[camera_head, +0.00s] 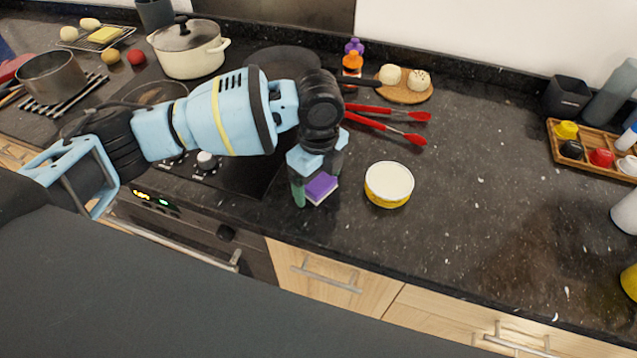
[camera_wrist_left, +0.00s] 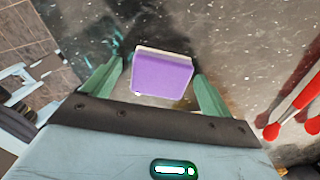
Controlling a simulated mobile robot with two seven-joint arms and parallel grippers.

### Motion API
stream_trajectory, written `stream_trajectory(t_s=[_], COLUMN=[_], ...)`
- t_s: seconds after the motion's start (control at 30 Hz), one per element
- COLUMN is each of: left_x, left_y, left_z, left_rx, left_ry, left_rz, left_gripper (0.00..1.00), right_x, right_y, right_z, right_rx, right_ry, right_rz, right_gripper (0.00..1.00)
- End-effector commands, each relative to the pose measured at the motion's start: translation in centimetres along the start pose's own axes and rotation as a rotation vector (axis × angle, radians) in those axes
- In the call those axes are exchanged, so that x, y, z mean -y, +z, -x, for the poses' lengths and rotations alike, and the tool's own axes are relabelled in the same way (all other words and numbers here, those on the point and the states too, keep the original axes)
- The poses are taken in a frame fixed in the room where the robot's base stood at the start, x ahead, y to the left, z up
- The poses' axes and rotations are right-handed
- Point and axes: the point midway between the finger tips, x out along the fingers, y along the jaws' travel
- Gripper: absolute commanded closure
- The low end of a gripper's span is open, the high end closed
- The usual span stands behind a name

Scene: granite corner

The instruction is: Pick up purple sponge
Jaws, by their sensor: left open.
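The purple sponge (camera_head: 320,188) lies on the dark granite counter near its front edge, just right of the stove. It has a purple body with a pale layer along one side. My left gripper (camera_head: 318,196) is over it, pointing down. In the left wrist view the sponge (camera_wrist_left: 161,75) sits between the two green fingers of my left gripper (camera_wrist_left: 160,90), which are open, with a gap visible on each side. The head view hides part of the sponge behind the gripper. My right gripper is not in view.
A round white-topped yellow tin (camera_head: 389,185) stands close to the right of the gripper. Red-handled tongs (camera_head: 387,127) lie behind it. A cream pot (camera_head: 189,50) is on the stove at the back left. A wooden tray (camera_head: 592,153) is at the right. The counter's middle right is clear.

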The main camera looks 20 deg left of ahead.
Motion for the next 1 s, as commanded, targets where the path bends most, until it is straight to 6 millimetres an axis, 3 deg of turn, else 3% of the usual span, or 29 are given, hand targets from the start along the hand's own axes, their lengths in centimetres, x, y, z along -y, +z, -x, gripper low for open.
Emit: stream_trajectory(t_s=[0.03, 0.4, 0.47, 0.77, 1.0], left_x=[0.0, 0.0, 0.0, 0.0, 0.1], left_y=[0.0, 0.0, 0.0, 0.0, 0.0], left_z=[0.0, 0.0, 0.0, 0.5, 3.1], left_rx=[0.000, 0.000, 0.000, 0.000, -0.001], left_ry=[0.000, 0.000, 0.000, -0.001, -0.003], left_rz=[0.000, 0.000, 0.000, 0.000, -0.001], left_gripper=[0.15, 0.63, 0.66, 0.67, 0.67], right_x=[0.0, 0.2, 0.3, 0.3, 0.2], right_y=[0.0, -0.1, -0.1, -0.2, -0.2], right_z=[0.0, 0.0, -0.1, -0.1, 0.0], right_rx=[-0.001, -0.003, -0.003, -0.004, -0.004], right_ry=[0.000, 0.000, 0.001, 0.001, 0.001], right_rz=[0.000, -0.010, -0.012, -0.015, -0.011], right_gripper=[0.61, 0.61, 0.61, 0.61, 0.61])
